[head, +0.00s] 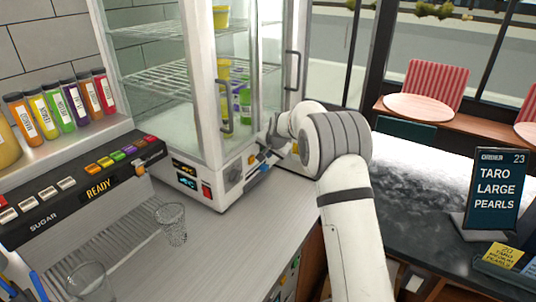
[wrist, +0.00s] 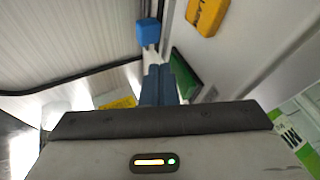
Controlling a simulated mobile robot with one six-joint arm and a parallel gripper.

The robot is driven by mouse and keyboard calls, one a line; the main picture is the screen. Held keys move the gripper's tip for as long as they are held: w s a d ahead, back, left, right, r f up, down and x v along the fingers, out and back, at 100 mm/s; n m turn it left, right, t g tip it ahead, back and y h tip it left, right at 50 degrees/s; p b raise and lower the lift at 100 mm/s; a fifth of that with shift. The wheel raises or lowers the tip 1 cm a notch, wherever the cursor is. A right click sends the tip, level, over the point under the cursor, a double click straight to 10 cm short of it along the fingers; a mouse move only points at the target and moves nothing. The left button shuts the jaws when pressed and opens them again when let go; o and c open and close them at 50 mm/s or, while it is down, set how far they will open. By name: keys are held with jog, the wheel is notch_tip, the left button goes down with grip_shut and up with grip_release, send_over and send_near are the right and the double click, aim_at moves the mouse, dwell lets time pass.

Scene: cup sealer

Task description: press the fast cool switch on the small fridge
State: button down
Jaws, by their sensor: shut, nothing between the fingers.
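The small fridge (head: 190,150) is a white cabinet with glass doors on the counter. Its lower front panel carries displays reading about -4C (head: 187,182) and a red switch (head: 206,190). My gripper (head: 262,158) is at the panel's right end, by the fridge corner; small blue and orange parts there are partly hidden. In the wrist view the shut, empty blue-grey fingers (wrist: 158,70) point at the panel side. A blue block (wrist: 148,32) lies just beyond their tips, and a green part (wrist: 185,74) is close on their right. I cannot tell which is the fast cool switch.
The topping dispenser (head: 100,185) with coloured buttons is left of the fridge. A clear cup (head: 172,224) stands on the counter in front. A menu sign (head: 497,190) stands at the right.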

jog(key=shift+d+r, duration=0.1)
jog(key=shift+r, duration=0.05)
jog(key=shift+r+p, duration=0.4)
jog(key=shift+r, duration=0.25)
jog(key=s+d+r+b, duration=0.6)
jog(key=s, duration=0.2)
jog(key=shift+s+d+r, duration=0.2)
jog(key=shift+s+d, duration=0.05)
jog(key=shift+s, duration=0.05)
